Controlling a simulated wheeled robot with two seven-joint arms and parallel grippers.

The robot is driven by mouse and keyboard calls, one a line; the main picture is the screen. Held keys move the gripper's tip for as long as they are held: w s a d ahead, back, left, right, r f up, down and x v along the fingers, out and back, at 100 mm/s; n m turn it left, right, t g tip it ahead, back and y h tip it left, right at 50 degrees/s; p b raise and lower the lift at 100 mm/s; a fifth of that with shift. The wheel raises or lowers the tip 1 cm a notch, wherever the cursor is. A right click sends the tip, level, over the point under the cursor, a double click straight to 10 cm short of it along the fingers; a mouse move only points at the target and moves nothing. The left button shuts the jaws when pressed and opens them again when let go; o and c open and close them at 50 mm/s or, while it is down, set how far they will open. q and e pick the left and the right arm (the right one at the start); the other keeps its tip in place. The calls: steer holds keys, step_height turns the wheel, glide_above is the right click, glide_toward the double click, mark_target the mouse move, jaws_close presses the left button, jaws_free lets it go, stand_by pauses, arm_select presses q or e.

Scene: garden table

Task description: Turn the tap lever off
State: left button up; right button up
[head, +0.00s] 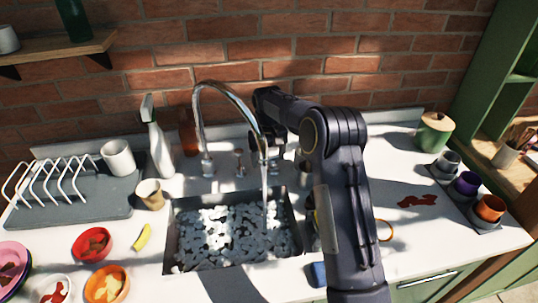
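The chrome tap (199,125) stands behind the sink, and its tall curved spout arches to the right over the basin. A stream of water (264,195) runs from the spout into the sink (168,240). A small chrome fitting (240,160) stands right of the tap's base; I cannot tell whether it is the lever. My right arm reaches in from the lower right, and its gripper (275,150) is low behind the spout's end, close to the chrome fittings. Its fingers are dark and partly hidden, so their opening and any contact are unclear. My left gripper is out of view.
A white spray bottle (157,145), a white mug (118,158) and a paper cup (150,194) stand left of the tap. Bowls (92,243) sit at the front left. A tray with cups (489,208) and a lidded pot (433,132) are at the right.

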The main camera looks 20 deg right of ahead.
steer(key=shift+w+r+m+p, duration=0.15)
steer(key=shift+w+m+p, duration=0.15)
steer(key=shift+m, duration=0.9)
steer(key=o, duration=1)
step_height(320, 180, up, 8)
steer(key=shift+f+b, duration=0.15)
steer(key=shift+b, duration=0.25)
steer(key=shift+f, duration=0.1)
